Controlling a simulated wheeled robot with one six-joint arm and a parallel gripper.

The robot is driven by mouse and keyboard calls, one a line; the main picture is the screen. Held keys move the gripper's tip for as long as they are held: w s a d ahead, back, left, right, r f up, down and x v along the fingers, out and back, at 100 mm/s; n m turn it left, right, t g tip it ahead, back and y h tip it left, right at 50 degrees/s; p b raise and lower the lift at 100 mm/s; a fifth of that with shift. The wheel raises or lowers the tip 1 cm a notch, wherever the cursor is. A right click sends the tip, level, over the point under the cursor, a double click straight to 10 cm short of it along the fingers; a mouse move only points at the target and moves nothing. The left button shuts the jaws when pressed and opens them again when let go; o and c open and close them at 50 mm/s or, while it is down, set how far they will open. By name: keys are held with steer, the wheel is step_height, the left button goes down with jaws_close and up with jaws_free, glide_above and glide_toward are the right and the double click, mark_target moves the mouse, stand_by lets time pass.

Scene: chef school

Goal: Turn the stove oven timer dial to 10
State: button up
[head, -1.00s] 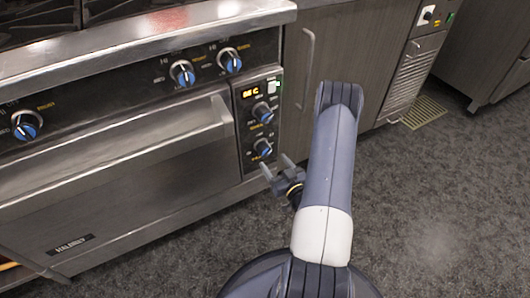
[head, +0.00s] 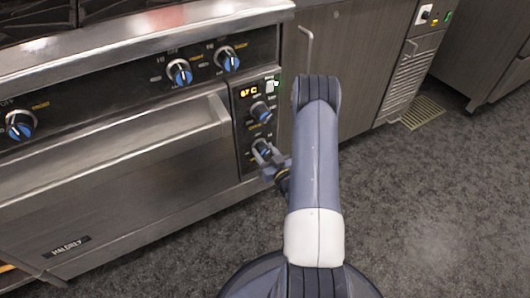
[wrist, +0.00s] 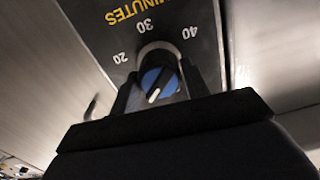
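The oven timer dial (head: 262,148) is the lower knob on the stove's narrow right-hand panel. In the wrist view the blue-capped dial (wrist: 158,82) sits between my fingers, with upside-down "MINUTES", 20, 30 and 40 beyond it. Its white pointer mark slants toward the lower left there. The 10 mark is not visible, and the near side of the scale is hidden by my gripper. My gripper (head: 266,153) has its two fingers apart, one on each side of the dial; I see no clear grip on it.
The temperature knob (head: 260,111) sits just above the dial, under a lit display (head: 249,91) reading about 67 C. The oven door handle (head: 215,112) lies close on the left. A cabinet (head: 345,60) stands to the right. The floor (head: 430,210) is clear.

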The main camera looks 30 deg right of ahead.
steer(key=c, duration=0.5)
steer(key=shift+f+m+b, duration=0.15)
steer(key=shift+m+b, duration=0.45)
steer(key=shift+b, duration=0.05)
steer(key=shift+m, duration=0.5)
steer(key=o, duration=1)
steer(key=shift+c, duration=0.2)
steer(key=s+p, duration=0.1)
steer(key=s, duration=1)
steer(key=shift+d, duration=0.2)
